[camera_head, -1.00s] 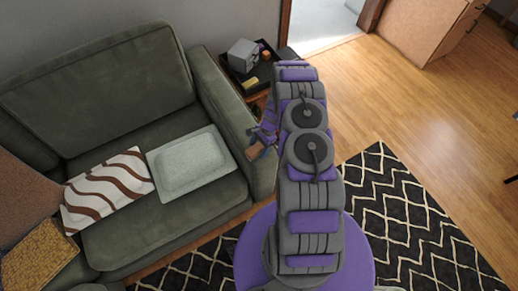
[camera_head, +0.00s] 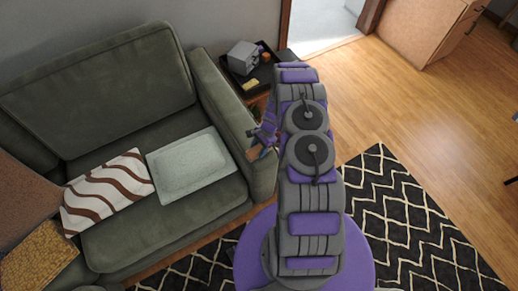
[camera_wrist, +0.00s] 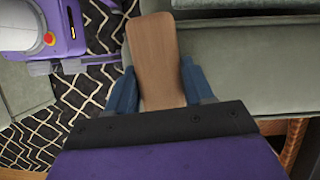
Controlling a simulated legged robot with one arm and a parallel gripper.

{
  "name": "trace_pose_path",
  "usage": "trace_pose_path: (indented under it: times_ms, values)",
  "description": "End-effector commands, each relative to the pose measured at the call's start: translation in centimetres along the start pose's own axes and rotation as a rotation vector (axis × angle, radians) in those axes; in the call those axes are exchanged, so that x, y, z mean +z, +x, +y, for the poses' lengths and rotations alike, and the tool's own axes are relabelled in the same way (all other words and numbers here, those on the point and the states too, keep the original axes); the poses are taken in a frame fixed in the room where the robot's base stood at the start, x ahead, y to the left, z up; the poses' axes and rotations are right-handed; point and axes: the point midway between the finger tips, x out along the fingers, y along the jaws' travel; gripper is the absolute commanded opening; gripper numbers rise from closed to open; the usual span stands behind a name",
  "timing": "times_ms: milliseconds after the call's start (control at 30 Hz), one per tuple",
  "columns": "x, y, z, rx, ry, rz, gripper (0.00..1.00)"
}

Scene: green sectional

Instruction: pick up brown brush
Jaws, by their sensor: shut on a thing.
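The brown brush (camera_wrist: 157,60) is between the two fingers of my gripper (camera_wrist: 158,85) in the wrist view. It shows as a flat brown piece reaching out past the fingertips, and its lower end is hidden by the gripper body. My gripper is shut on it. In the head view my gripper (camera_head: 263,142) is beside my arm, near the right arm of the sofa, and a small part of the brown brush (camera_head: 254,152) shows there.
The green sofa (camera_head: 110,85) stands at the left with a striped pillow (camera_head: 108,192) and a pale pillow (camera_head: 190,168). Patterned rug and open wood floor (camera_head: 390,110) lie at the right.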

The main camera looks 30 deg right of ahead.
Motion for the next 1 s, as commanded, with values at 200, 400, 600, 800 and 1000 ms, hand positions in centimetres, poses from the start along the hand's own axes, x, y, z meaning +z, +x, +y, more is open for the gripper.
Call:
trace_pose_path:
  times_ms: [200, 400, 600, 800, 1000]
  values:
    - [0.8, -1.9, 0.0, -0.001, 0.0, 0.0, 0.14]
    - [1.2, -4.0, 1.4, -0.003, 0.006, 0.0, 0.14]
    - [0.5, -4.7, 6.1, -0.001, 0.005, -0.003, 0.14]
    - [-0.4, -5.5, 11.0, -0.002, 0.007, -0.005, 0.14]
    - [-1.1, -6.1, 14.1, -0.001, 0.002, -0.001, 0.14]
